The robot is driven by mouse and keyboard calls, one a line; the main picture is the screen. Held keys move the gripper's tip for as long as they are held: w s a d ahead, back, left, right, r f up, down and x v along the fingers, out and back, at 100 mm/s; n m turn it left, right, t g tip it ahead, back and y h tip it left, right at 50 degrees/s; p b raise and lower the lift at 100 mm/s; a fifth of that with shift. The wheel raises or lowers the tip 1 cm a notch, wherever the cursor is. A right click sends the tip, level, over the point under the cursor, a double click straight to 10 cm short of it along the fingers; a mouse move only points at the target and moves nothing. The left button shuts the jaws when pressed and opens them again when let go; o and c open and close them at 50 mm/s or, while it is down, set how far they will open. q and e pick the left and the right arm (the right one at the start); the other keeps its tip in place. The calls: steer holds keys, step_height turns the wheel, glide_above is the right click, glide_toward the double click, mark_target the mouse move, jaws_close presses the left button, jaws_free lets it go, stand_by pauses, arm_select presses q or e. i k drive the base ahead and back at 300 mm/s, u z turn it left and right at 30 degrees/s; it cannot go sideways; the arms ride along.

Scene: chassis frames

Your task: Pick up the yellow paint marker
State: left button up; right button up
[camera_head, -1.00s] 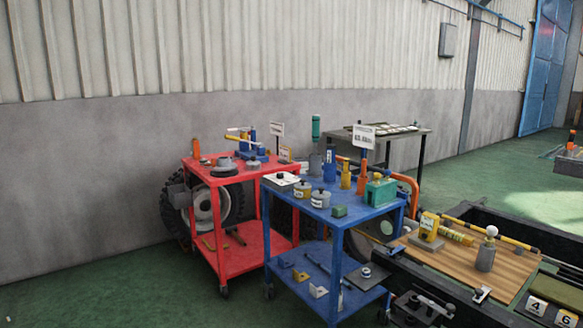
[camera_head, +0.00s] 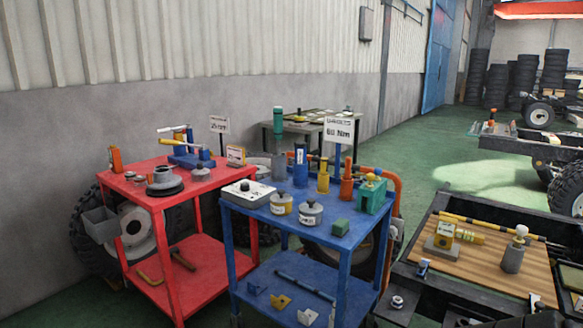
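A slim yellow upright piece, which looks like the yellow paint marker (camera_head: 323,178), stands on the top shelf of the blue cart (camera_head: 265,222). A blue upright piece (camera_head: 300,168) is to its left and an orange one (camera_head: 347,182) to its right. It seems upright; its base is small and hard to make out.
A red cart (camera_head: 160,202) stands left of the blue cart. A sign (camera_head: 339,130) rises behind the marker, and a green box (camera_head: 373,196) is at its right. A wooden board (camera_head: 480,268) with yellow parts is at the lower right. Green floor (camera_head: 420,165) is open behind.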

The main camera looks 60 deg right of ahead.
mark_target(323, 162)
steer(key=z, duration=0.7)
steer(key=i, duration=1.1)
steer(key=z, duration=1.05)
